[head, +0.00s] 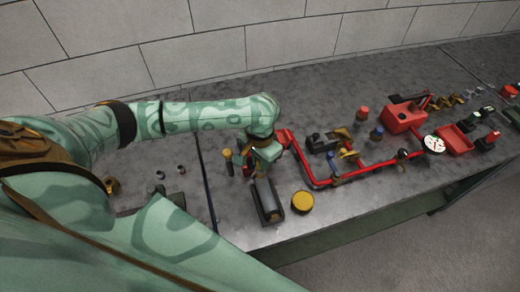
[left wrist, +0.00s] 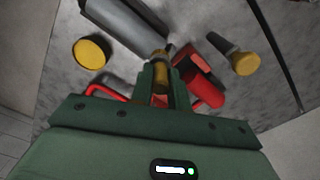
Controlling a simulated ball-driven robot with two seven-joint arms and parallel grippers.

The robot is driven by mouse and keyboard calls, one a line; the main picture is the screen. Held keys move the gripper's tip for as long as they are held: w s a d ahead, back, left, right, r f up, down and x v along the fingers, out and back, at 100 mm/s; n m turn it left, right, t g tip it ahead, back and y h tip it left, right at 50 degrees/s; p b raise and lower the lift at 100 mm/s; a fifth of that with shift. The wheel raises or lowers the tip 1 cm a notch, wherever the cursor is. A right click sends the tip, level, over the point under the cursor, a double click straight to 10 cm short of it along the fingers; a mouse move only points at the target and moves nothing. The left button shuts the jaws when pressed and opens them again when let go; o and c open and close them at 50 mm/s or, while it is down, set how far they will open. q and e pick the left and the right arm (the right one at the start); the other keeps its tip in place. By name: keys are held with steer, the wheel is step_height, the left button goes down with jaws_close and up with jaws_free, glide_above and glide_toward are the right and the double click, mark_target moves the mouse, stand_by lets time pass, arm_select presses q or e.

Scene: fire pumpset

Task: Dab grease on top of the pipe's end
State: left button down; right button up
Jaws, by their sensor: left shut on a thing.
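My left gripper (head: 262,158) is shut on a small tool with a yellow-brown handle (left wrist: 160,80), pointing down between the fingers in the left wrist view. The tool's dark tip is small and partly hidden. The red pipe (head: 318,181) runs along the bench, and its near left end (head: 286,137) rises just right of my gripper. In the left wrist view, red parts show on both sides of the fingers; the pipe's end is hard to make out there. A round yellow-topped tin (head: 302,202) stands near the bench's front edge and also shows in the left wrist view (left wrist: 91,52).
A dark grey block-like holder (head: 267,201) lies in front of my gripper. A yellow-topped tool (head: 228,156) stands left of it. Right along the pipe are a gauge (head: 433,144), a red box (head: 404,115) and a red tray (head: 455,140). A tiled wall closes the back.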

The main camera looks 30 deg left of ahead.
steer(key=shift+w+r+p, duration=0.2)
steer(key=shift+r+p, duration=2.1)
steer(key=shift+r, duration=0.05)
stand_by(5.7)
